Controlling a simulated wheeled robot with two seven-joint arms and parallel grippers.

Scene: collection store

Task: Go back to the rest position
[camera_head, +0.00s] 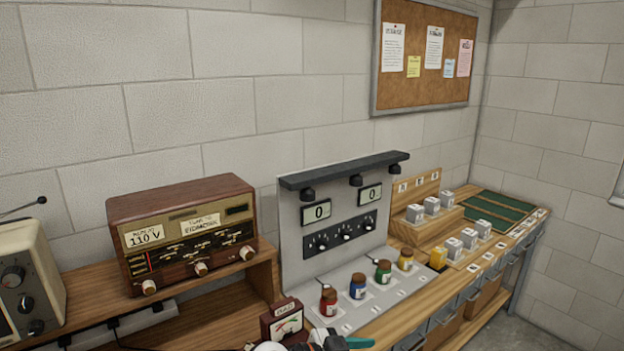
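At the bottom edge, a partly cut-off white, black and teal shape (335,343) shows in front of a small dark red meter (283,322).
A wooden bench (372,339) runs along the wall to the right. On it are a grey panel (340,218) with two displays reading 0, several coloured jars (358,286), white blocks (433,205) and green mats (500,208). A brown radio (185,235) stands on a wooden shelf at left.

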